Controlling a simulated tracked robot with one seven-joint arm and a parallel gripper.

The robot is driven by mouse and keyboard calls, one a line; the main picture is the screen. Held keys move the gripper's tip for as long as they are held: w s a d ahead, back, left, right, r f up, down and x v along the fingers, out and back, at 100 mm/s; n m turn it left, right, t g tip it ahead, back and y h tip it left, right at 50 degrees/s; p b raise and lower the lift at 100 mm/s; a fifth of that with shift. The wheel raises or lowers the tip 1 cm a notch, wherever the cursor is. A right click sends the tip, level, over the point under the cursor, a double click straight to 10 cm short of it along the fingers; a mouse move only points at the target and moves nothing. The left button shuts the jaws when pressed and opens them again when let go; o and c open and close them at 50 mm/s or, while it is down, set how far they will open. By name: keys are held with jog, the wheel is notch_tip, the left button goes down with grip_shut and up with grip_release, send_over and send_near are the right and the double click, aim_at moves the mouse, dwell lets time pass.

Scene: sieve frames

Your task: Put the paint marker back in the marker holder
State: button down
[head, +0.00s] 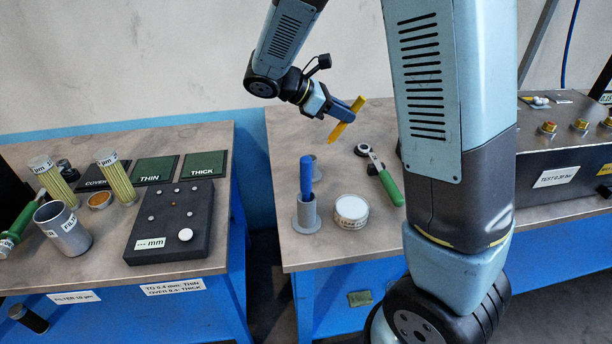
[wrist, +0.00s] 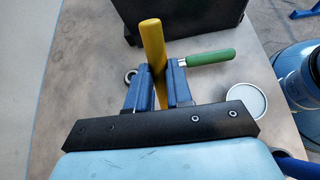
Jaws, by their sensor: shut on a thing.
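The yellow paint marker (head: 345,122) is held tilted above the right table, and it also shows between the fingers in the wrist view (wrist: 152,42). My gripper (head: 338,108) is shut on it; its blue fingers (wrist: 158,88) press on both sides. A grey flanged holder (head: 307,218) stands near the front left of that table with a blue-handled item (head: 306,175) upright in it. Which one is the marker holder I cannot tell.
A green-handled ratchet-like tool (head: 388,185) and a round white-topped container (head: 351,211) lie right of the holders. A dark test box (head: 560,150) stands at the right. The left table holds a black block (head: 170,222), a grey cup (head: 62,230) and mesh cylinders.

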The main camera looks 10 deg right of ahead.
jog(key=a+n+t+h, duration=0.3)
jog(key=a+n+t, duration=0.4)
jog(key=a+t, duration=0.2)
jog(key=shift+t, duration=0.3)
jog(key=shift+w+a+f, duration=0.1)
jog(key=shift+w+f, duration=0.1)
jog(key=shift+f, duration=2.5)
jog(key=shift+w+a+f, duration=0.1)
jog(key=shift+w+f, duration=0.05)
jog(key=shift+f, duration=2.55)
jog(key=c, duration=1)
grip_release()
jog(key=v, duration=1.2)
jog(key=shift+f, duration=0.15)
